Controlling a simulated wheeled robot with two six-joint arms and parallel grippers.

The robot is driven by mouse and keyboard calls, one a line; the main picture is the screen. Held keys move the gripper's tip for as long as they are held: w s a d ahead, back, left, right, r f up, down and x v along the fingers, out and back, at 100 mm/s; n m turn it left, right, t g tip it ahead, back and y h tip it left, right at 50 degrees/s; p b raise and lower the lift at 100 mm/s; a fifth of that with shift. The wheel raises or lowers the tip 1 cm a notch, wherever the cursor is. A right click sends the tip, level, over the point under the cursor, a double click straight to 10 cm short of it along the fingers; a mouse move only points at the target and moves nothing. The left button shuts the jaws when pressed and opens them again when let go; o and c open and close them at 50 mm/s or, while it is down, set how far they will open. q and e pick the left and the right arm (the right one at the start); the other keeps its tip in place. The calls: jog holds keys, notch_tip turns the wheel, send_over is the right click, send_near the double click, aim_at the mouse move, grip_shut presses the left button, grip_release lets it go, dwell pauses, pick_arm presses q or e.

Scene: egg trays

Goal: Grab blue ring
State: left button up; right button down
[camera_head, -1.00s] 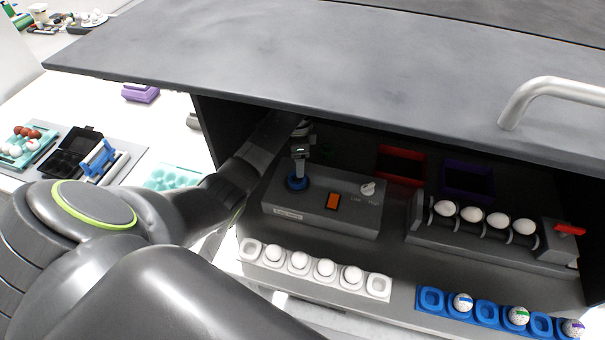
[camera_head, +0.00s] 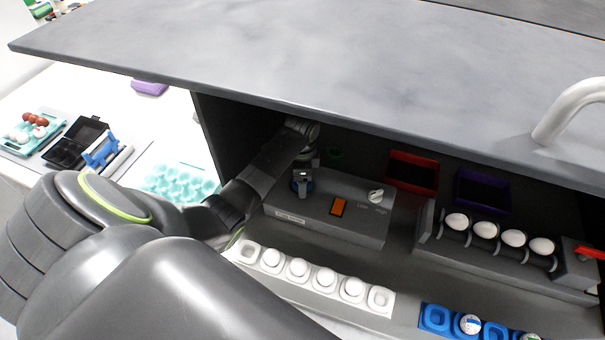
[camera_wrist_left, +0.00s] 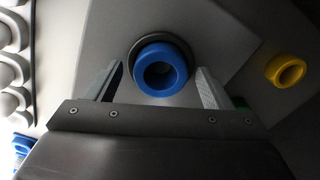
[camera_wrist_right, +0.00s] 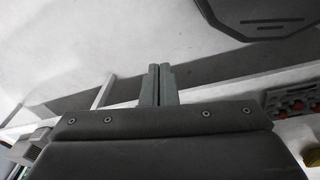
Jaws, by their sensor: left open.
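The blue ring (camera_wrist_left: 160,72) sits on a round dark base on the grey console (camera_head: 350,218) inside the cabinet. In the left wrist view it lies between the two fingers of my left gripper (camera_wrist_left: 157,82), with visible gaps on both sides. In the head view the blue ring (camera_head: 295,186) is largely covered by my left gripper (camera_head: 303,188), which reaches in over it. My left gripper is open and holds nothing. My right gripper (camera_wrist_right: 159,84) shows only in its wrist view, with its fingers together and empty, away from the ring.
A yellow ring (camera_wrist_left: 286,70) shows in the left wrist view. A white egg tray (camera_head: 380,299) stands in front, an egg roller rack (camera_head: 430,228) to the right. The cabinet lid (camera_head: 330,65) overhangs my left arm.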

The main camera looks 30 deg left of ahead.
pick_arm(q)
jog(key=shift+s+r, duration=0.1)
jog(key=c, duration=0.5)
jog(key=shift+c, duration=1.2)
jog(key=c, duration=0.3)
pick_arm(e)
jog(key=shift+s, duration=0.9)
